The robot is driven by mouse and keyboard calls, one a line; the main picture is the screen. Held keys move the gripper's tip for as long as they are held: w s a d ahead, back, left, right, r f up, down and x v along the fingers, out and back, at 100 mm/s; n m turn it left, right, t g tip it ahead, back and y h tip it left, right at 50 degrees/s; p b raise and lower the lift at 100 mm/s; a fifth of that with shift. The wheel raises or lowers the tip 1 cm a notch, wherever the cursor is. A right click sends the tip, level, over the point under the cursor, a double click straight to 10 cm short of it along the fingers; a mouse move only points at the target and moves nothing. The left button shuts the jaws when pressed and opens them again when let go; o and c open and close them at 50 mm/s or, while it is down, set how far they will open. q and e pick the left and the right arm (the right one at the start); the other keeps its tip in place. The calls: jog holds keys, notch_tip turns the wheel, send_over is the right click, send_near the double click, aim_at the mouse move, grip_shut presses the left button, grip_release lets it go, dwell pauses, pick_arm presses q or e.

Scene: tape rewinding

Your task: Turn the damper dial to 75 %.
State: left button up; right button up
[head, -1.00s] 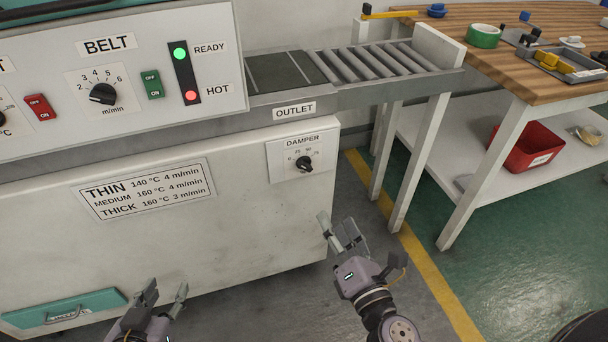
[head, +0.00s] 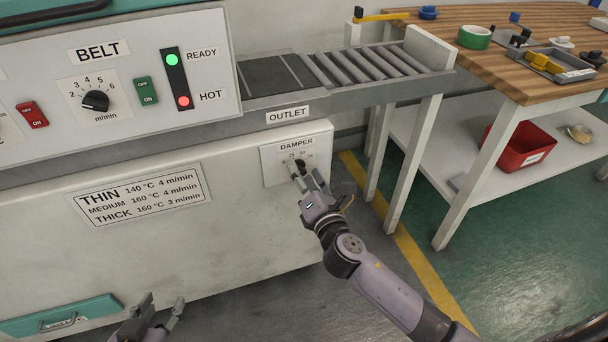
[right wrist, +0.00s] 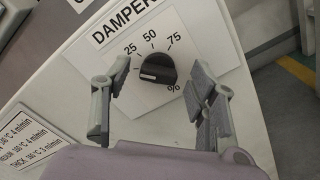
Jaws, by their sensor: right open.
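The damper dial is a black knob (right wrist: 157,69) on a white plate (head: 271,172) marked 25, 50, 75 and %. In the right wrist view its white mark sits on the lower left side, away from the 75; any 0 label is hidden there. My right gripper (right wrist: 161,70) is open, with one finger on each side of the knob and visible gaps to it. In the head view the right gripper (head: 304,178) is in front of the plate and covers much of the dial. My left gripper (head: 160,306) is open and empty, low in front of the machine.
The roller outlet (head: 366,68) juts out above and right of the damper plate. A wooden table (head: 480,30) with a red bin (head: 520,146) on its lower shelf stands to the right. A teal drawer (head: 60,315) is at lower left.

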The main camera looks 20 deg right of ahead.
jog(key=shift+w, duration=0.15)
jog(key=shift+c, duration=0.2)
jog(key=c, duration=1.1)
